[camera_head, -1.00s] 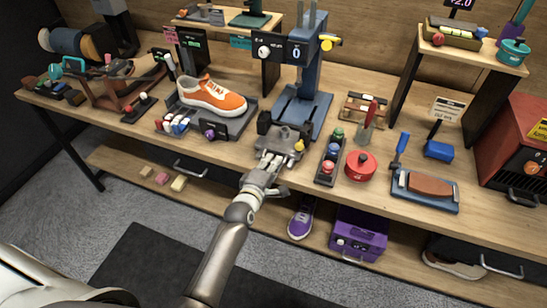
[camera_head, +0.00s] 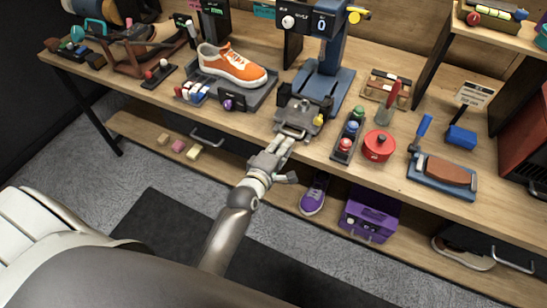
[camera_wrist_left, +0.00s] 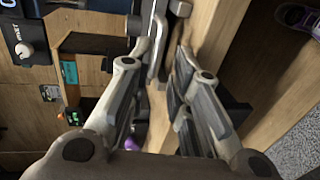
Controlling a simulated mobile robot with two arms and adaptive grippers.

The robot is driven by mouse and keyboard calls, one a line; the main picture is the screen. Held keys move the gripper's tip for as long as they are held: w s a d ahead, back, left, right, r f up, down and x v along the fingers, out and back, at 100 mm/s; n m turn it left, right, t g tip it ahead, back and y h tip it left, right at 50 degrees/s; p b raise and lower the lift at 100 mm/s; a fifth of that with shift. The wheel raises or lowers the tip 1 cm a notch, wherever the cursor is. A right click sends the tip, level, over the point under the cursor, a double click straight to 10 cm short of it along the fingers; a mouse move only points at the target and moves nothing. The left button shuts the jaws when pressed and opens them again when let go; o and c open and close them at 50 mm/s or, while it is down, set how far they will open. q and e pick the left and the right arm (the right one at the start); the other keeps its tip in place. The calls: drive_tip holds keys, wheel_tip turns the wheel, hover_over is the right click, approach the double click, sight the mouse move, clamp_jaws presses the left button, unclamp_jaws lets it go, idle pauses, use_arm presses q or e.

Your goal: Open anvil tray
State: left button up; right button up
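The anvil tray (camera_head: 298,117) is a dark grey block with a pale front handle (camera_head: 291,134), at the foot of the blue press (camera_head: 328,78) near the bench's front edge. My left gripper (camera_head: 284,146) is just in front of the tray, by the handle. In the left wrist view, my left gripper (camera_wrist_left: 162,58) has its fingers apart. A grey bar of the handle (camera_wrist_left: 157,42) shows near and between the fingertips; I cannot tell whether they touch it. My right gripper is not in view.
An orange sneaker (camera_head: 232,65) stands left of the press. A bottle rack (camera_head: 349,136), a red pot (camera_head: 378,146) and a blue brush tray (camera_head: 443,176) stand to the right. Below, the lower shelf holds a purple shoe (camera_head: 313,195) and a purple box (camera_head: 370,215).

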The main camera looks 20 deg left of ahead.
use_arm(q)
drive_tip(key=v, duration=0.7)
drive_tip(key=shift+f, duration=0.1)
drive_tip(key=s+d+f+m+g, duration=0.2)
drive_tip(key=s+f+m+g, duration=0.4)
drive_tip(key=f, duration=0.9)
drive_tip(key=s+d+f+m+g, duration=0.1)
drive_tip(key=s+f+m, duration=0.45)
drive_tip(key=f, duration=0.85)
drive_tip(key=s+a+f+m+g, duration=0.2)
drive_tip(key=s+f, duration=0.3)
drive_tip(key=s, duration=0.4)
drive_tip(key=s+a+f+m+g, duration=0.2)
drive_tip(key=s+f, duration=0.3)
drive_tip(key=s, duration=0.5)
drive_tip(key=s+a+f+m+g, duration=0.2)
drive_tip(key=s+f, duration=0.4)
drive_tip(key=s, duration=0.4)
drive_tip(key=m+g, duration=0.1)
drive_tip(key=m, duration=0.1)
drive_tip(key=shift+a+m+y, duration=0.2)
drive_tip(key=shift+m+y, duration=0.1)
drive_tip(key=shift+m, duration=0.05)
